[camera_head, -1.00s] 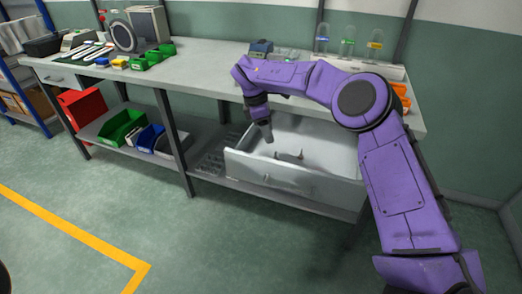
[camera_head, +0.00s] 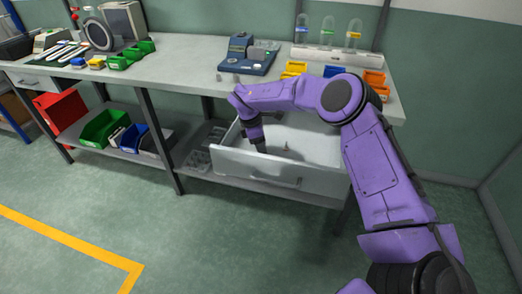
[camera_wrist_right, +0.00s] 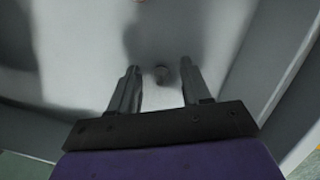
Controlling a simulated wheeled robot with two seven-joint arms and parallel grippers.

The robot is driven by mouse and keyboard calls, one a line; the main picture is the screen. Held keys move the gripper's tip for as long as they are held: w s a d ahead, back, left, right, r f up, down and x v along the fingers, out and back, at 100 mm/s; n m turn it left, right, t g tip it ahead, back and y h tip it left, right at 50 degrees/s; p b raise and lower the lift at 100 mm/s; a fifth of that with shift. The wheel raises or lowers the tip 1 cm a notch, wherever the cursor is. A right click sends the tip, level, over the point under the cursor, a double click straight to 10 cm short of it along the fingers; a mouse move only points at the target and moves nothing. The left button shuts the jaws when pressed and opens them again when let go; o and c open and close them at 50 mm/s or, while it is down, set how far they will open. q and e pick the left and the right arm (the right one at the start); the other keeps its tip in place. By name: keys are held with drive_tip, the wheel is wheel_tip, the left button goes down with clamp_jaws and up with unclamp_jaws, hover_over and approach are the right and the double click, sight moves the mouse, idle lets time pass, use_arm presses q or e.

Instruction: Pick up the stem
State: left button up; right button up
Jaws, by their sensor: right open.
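My right gripper (camera_head: 259,148) points down into the open drawer (camera_head: 255,166) under the bench, near its left part. In the right wrist view the gripper (camera_wrist_right: 160,80) is open, its two fingers apart above the pale drawer floor. A small grey round-ended piece (camera_wrist_right: 161,73), perhaps the stem, shows between the fingertips, with neither finger visibly touching it. A bit of something reddish also shows at the top edge of the wrist view. My left gripper is out of view.
The drawer walls (camera_wrist_right: 275,70) stand close around the gripper. On the bench (camera_head: 185,70) are a blue device (camera_head: 247,56), a rack with several glass domes (camera_head: 328,54), and yellow and orange bins (camera_head: 375,78). Green and blue bins sit on the lower shelf.

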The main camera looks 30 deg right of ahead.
clamp_jaws()
